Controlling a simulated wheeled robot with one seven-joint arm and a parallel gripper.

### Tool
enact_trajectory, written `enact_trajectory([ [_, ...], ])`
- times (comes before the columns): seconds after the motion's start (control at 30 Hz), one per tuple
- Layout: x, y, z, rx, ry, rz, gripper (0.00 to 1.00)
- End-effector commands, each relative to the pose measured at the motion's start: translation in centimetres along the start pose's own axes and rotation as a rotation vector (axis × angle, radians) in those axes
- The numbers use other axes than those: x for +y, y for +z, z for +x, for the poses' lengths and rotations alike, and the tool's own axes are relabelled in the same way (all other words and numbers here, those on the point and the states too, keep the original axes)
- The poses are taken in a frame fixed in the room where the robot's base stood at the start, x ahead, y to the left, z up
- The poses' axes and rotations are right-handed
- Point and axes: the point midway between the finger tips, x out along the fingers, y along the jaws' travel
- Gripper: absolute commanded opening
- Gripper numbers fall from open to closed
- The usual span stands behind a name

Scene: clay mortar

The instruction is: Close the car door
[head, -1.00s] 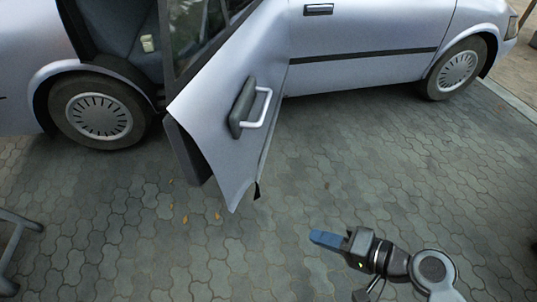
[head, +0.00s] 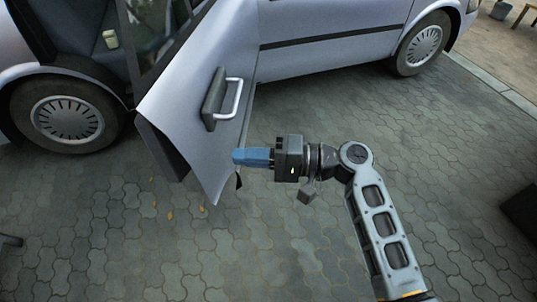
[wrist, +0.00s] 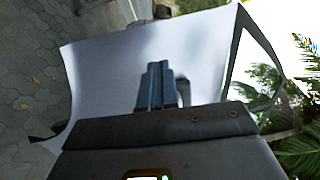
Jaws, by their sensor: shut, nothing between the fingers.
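The silver car door (head: 190,110) stands swung open from the car in the head view. Its outer panel carries a dark plate with a light bar handle (head: 231,99). My gripper (head: 236,157) is shut and empty, with its blue fingers pointing left at the door's outer side, just below the handle. In the wrist view the shut fingers (wrist: 157,68) point at the pale door panel (wrist: 110,70), which fills much of the picture. A dark shape just right of the fingers may be the handle, partly hidden. I cannot tell whether the fingertips touch the panel.
The silver car body (head: 330,22) is behind, with a rear wheel (head: 68,118) left of the door and another wheel (head: 423,45) at the right. The paved ground (head: 280,240) is clear around my arm. A dark object (head: 522,213) is at the right edge.

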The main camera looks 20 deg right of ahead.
Motion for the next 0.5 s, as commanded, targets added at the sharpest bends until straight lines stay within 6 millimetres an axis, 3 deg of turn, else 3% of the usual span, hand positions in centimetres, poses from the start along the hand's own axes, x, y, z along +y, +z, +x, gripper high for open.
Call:
enact_trajectory([
  [0.2,0.0,0.1,4.0,-0.003,0.001,0.0,0.0],
  [0.5,0.0,0.0,6.3,0.001,0.001,0.0,0.0],
])
